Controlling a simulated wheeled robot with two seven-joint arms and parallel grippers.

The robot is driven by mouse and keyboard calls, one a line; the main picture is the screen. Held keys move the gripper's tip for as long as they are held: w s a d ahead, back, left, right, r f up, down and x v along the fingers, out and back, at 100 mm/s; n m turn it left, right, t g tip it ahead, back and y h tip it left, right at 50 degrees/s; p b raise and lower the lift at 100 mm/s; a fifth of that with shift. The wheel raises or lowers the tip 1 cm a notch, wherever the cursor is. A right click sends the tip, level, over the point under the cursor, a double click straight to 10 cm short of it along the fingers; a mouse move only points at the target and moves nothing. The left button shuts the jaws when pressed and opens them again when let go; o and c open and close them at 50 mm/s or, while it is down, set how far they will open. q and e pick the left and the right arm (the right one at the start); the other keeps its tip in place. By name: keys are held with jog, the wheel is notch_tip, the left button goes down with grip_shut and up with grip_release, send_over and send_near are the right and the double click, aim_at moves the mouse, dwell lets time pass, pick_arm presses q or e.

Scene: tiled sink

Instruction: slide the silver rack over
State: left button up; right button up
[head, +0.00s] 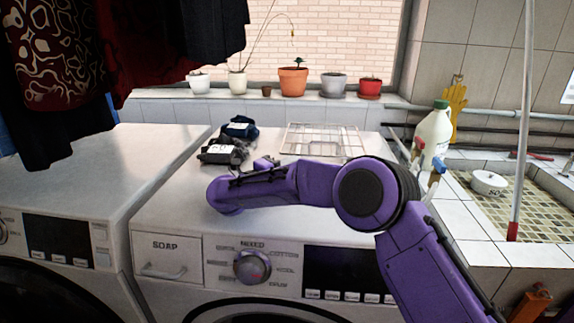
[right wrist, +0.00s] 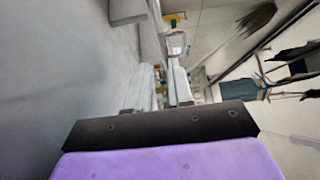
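The silver rack (head: 322,139) is a thin wire grid. It lies flat on the right-hand washing machine's top, towards the back, in the head view. My right arm reaches across the machine in front of it and may hide its front edge. Contact with the rack cannot be made out. In the right wrist view its two fingers (right wrist: 162,88) stand apart with a narrow gap. My left gripper is not in view.
Potted plants (head: 292,80) line the back ledge. A pole (head: 523,120) rises at the sink.

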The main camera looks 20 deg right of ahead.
aim_at(315, 156)
jog(key=shift+s+d+r, duration=0.1)
jog(key=shift+s+d, duration=0.15)
jog(key=p+x, duration=0.2)
jog(key=x, duration=0.8)
jog(key=shift+w+d+p, duration=0.15)
jog(key=shift+d+p, duration=0.05)
jog(key=shift+p, duration=0.15)
grip_shut()
